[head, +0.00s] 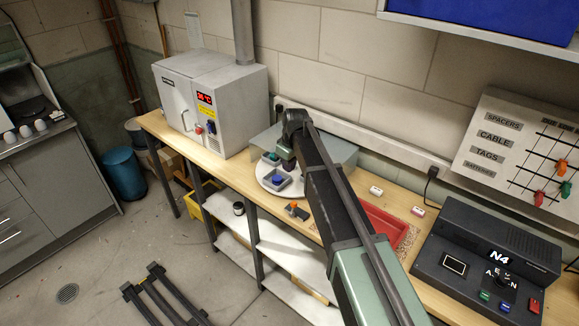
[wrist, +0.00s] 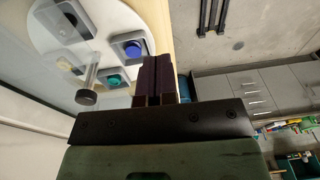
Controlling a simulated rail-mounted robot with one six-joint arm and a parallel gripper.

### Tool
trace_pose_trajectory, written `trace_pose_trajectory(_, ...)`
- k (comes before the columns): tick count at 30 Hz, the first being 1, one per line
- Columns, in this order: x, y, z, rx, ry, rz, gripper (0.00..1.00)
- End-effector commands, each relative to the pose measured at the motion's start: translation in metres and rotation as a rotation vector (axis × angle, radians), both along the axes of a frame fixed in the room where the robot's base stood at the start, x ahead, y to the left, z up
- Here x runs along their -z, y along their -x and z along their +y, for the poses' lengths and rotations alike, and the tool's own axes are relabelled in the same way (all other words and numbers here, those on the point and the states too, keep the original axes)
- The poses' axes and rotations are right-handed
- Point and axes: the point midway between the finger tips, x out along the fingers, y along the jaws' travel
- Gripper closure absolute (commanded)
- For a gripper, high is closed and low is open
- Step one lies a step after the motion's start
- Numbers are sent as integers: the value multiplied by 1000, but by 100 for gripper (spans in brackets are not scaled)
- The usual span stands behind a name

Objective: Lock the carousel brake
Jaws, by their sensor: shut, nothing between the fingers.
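The carousel is a round white disc on the bench (head: 262,182), partly hidden by my arm. It also fills the upper left of the wrist view (wrist: 40,38). It carries grey trays with round parts, among them a blue one (wrist: 133,49) and a teal one (wrist: 113,81). A metal rod with a dark round knob (wrist: 87,98) stands by the disc's edge; I cannot tell whether it is the brake. My gripper (wrist: 158,62) is shut and empty, its fingers beside the blue part's tray. In the head view the fingertips are hard to make out near the disc.
A grey oven-like box (head: 215,100) stands left of the carousel. A red tray (head: 385,226) and black console (head: 485,265) lie to the right. A grey-green box (head: 330,149) is behind the carousel.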

Motion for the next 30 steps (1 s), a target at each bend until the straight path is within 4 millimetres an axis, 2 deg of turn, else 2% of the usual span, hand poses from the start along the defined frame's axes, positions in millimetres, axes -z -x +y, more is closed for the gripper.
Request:
trace_pose_trajectory(2,-6,-1,0,0,0,0,100)
trace_pose_trajectory(4,-2,0,0,3,1,2,92)
trace_pose_trajectory(5,5,2,-1,11,5,5,88)
trace_pose_trajectory(9,58,20,-11,118,55,49,66)
trace_pose_trajectory(11,69,26,-15,163,74,66,57)
trace_pose_trajectory(13,70,29,-17,191,88,74,49)
trace_pose_trajectory(16,65,28,-17,195,89,76,49)
trace_pose_trajectory(20,77,28,-17,194,89,75,49)
trace_pose_trajectory(23,96,29,-17,194,88,75,49)
trace_pose_trajectory(30,154,30,-15,193,88,75,49)
